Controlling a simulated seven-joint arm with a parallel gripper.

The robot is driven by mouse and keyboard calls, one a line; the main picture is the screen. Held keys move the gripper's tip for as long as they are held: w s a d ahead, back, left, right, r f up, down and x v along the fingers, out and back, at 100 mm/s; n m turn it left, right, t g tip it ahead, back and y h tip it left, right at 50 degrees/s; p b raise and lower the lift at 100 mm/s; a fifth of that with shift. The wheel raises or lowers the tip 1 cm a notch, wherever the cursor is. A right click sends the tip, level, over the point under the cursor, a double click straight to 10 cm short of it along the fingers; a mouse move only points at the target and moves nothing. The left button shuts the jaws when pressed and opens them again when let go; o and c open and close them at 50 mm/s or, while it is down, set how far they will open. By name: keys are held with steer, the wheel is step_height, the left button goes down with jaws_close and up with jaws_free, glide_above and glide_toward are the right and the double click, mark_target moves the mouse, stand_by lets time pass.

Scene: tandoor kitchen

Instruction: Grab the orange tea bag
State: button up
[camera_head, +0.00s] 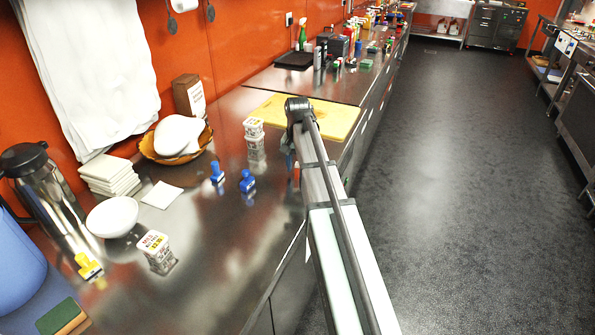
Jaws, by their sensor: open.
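I cannot make out an orange tea bag for certain in the head view. A small yellow-orange item (89,267) lies on the steel counter (215,270) at the lower left, in front of a steel flask; I cannot tell what it is. My arm reaches up from the lower right to the counter's front edge. My gripper (290,158) shows only as a small dark part below the arm's end, beside the yellow board. It is open, and nothing shows between its fingers. It is well to the right of the yellow-orange item.
Blue stamp-like items (247,181), labelled tubs (154,246), a white bowl (112,217), white squares (109,175), a wooden bowl (148,146) and a flask (42,180) stand on the counter. A yellow board (338,116) lies behind my arm. The floor at right is clear.

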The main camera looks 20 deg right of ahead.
steer(key=shift+c, duration=0.4)
jaws_close()
